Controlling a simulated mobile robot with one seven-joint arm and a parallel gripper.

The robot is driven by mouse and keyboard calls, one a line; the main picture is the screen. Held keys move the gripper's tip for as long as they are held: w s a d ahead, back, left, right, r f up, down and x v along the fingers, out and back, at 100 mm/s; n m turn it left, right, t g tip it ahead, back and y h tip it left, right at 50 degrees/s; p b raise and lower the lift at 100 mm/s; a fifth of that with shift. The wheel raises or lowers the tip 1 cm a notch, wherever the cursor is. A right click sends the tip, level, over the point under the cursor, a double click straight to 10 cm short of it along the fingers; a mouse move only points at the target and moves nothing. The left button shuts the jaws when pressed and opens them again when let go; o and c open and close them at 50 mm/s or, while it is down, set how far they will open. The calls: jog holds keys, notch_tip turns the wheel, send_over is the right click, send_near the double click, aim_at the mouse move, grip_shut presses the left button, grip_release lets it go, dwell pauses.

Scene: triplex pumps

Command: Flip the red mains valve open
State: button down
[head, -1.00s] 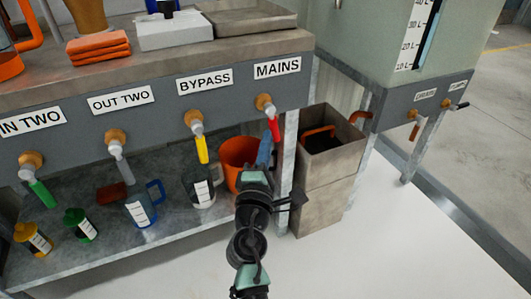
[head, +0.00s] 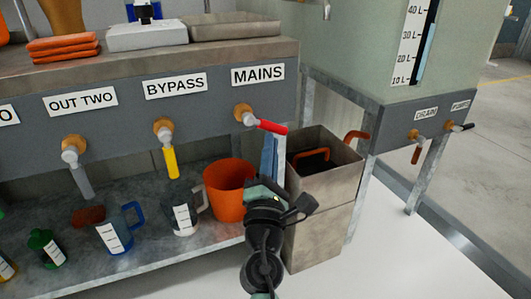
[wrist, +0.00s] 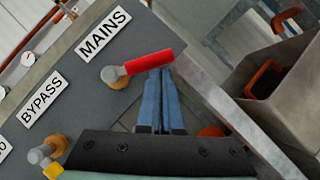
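The red mains valve handle (head: 266,126) is on the grey panel under the MAINS label (head: 258,74). It points right, close to level, tipped slightly down. In the wrist view the red handle (wrist: 149,62) extends to the right from its grey hub and brass fitting. My gripper (head: 270,141) is just below the handle, with its blue fingers pointing up toward it. In the wrist view the fingers of my gripper (wrist: 159,78) lie side by side with almost no gap and nothing between them. Their tips reach the handle's lower edge; I cannot tell whether they touch it.
The yellow bypass valve (head: 170,160) hangs down to the left. An orange bucket (head: 228,190) and jugs stand on the shelf below. A metal bin (head: 325,215) stands close on the right. A table leg (wrist: 205,85) is right of my fingers.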

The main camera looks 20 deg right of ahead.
jog(key=shift+d+r+p, duration=0.85)
jog(key=shift+d+r, duration=0.25)
jog(key=shift+d, duration=0.1)
jog(key=shift+d+r, duration=0.1)
jog(key=s+f+b, duration=0.6)
jog(key=s+f, duration=0.3)
jog(key=shift+f, duration=0.25)
dwell(0.5)
